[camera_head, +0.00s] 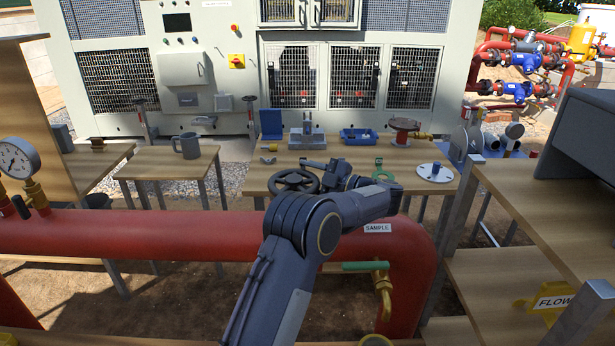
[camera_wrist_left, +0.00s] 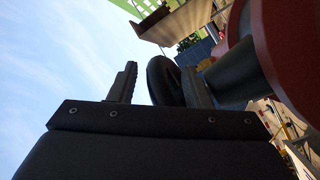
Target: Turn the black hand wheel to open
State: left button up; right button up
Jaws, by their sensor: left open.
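My left gripper (camera_head: 312,164) reaches over the pipe to the wheel's far right side. In the left wrist view, my left gripper (camera_wrist_left: 160,88) has its fingers apart. The dark curved rim of the hand wheel (camera_wrist_left: 163,78) shows between them, nearer the right finger. I cannot tell whether it touches that finger. My forearm and wrist hide part of the wheel's right side. My right gripper is not in view.
The red pipe (camera_head: 150,234) with a SAMPLE label runs across the front, with a green-handled valve (camera_head: 365,266) below. A shelf (camera_head: 545,215) stands right.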

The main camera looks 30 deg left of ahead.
pick_arm(q)
jog(key=shift+f, duration=0.1)
jog(key=shift+d, duration=0.25)
jog(key=d+b, duration=0.1)
jog(key=d, duration=0.2)
jog(key=d+b, duration=0.1)
jog(key=d, duration=0.2)
jog(key=shift+w+d, duration=0.2)
jog(key=shift+d, duration=0.45)
jog(key=shift+s, duration=0.1)
